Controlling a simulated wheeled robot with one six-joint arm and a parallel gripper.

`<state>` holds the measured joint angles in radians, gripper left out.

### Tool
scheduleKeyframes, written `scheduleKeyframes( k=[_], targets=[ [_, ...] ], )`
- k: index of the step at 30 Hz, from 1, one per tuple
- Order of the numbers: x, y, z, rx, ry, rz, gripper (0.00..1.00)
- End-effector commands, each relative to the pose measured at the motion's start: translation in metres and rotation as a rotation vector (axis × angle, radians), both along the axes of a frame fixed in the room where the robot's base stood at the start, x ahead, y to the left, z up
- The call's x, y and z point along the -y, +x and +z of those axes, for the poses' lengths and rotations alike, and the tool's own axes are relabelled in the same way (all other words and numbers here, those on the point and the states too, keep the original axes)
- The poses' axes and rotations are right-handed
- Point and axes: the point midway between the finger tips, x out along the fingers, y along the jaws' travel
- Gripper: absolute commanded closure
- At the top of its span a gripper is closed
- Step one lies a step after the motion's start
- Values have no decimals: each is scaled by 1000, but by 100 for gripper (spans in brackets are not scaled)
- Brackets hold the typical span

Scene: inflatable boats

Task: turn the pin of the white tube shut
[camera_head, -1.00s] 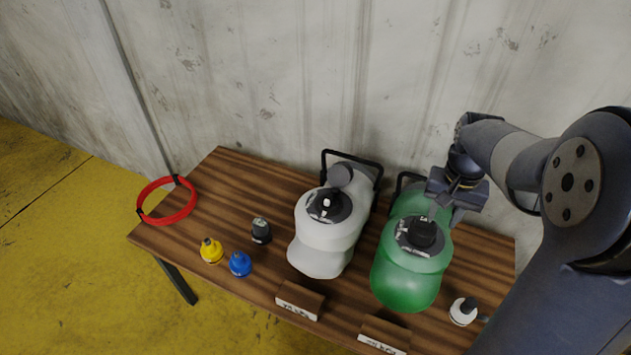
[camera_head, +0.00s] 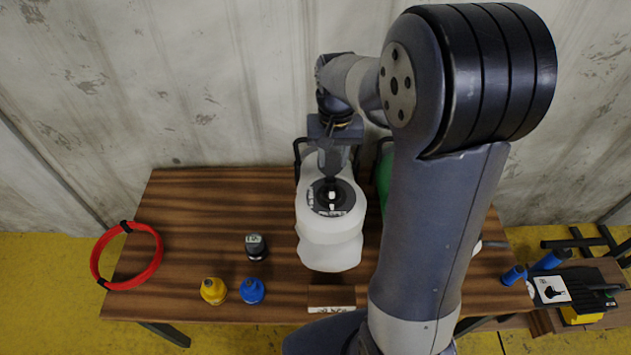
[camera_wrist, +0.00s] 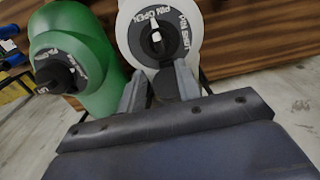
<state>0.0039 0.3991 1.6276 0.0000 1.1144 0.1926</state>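The white tube (camera_head: 330,245) lies on the wooden table, its black valve disc facing up. Its pin (camera_head: 332,197), with a pale marking, stands at the middle of the disc. In the wrist view the white tube (camera_wrist: 198,40) is ahead of my gripper, with the pin (camera_wrist: 156,36) upright on the disc and the words "PIN OPEN" beside it. My gripper (camera_wrist: 160,75) is open and empty, its fingers apart and short of the pin. In the head view my gripper (camera_head: 331,162) is over the back part of the white tube, behind the disc.
The green tube (camera_wrist: 98,50) stands close beside the white one; my arm mostly hides it in the head view. A red ring (camera_head: 126,256), black cap (camera_head: 256,248), yellow cap (camera_head: 213,291) and blue cap (camera_head: 252,291) lie on the table's left. The wall is behind.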

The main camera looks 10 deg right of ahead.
Motion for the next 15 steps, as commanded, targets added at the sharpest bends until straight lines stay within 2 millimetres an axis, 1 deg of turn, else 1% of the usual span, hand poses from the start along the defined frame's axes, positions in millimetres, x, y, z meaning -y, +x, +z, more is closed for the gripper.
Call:
scheduleKeyframes(
  k=[5,12,15],
  targets=[
    [0,-1,-28,-7,0,0,67],
    [0,-1,-74,-5,1,0,67],
    [0,-1,-87,-4,1,0,67]
  ],
)
